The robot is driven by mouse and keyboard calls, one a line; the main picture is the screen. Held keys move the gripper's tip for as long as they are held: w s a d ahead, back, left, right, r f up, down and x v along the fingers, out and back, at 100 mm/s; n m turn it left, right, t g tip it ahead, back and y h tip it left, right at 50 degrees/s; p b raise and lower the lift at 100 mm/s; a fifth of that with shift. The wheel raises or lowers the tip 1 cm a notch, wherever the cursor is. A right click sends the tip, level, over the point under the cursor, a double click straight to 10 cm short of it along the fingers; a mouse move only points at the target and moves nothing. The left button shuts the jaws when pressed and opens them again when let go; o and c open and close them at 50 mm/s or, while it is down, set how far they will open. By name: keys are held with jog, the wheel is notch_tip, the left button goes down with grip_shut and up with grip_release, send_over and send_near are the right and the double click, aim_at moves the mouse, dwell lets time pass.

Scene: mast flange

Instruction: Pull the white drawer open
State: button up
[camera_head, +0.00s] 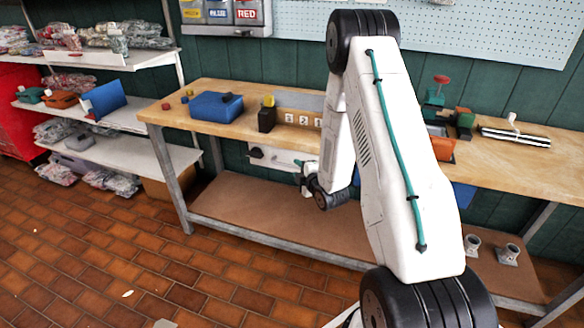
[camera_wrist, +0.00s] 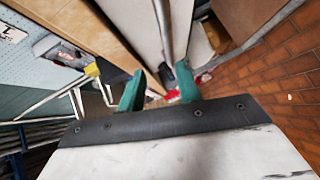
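The white drawer (camera_head: 280,155) hangs under the wooden workbench top, its front facing the room. A dark knob (camera_head: 257,153) shows near its left end. My gripper (camera_head: 299,172) is in front of the drawer's right part, to the right of the knob and apart from it. My forearm hides what lies farther right. In the wrist view, my gripper's two green fingers (camera_wrist: 158,88) stand apart with nothing held between them. A pale long panel (camera_wrist: 138,30), probably the drawer front, runs beyond the fingers. A small dark thing shows beyond the gap; I cannot tell whether it is the knob.
The workbench top (camera_head: 180,106) carries a blue box (camera_head: 216,107), small blocks and tools. Its lower shelf (camera_head: 260,215) is mostly bare, with two grey fittings at right. Shelving with bagged goods (camera_head: 130,40) stands at left.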

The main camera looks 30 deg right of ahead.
aim_at(292, 167)
jog(key=shift+n+t, duration=0.4)
jog(key=shift+t, duration=0.1)
jog(key=w+f, duration=0.1)
jog(key=w, duration=0.1)
jog(key=w+d+f, duration=0.1)
jog(key=w, duration=0.1)
jog(key=w+f, duration=0.1)
jog(key=w, duration=0.1)
jog(key=shift+w+d+f, duration=0.15)
jog(key=shift+w+d, duration=0.05)
jog(key=shift+w, duration=0.1)
grip_shut()
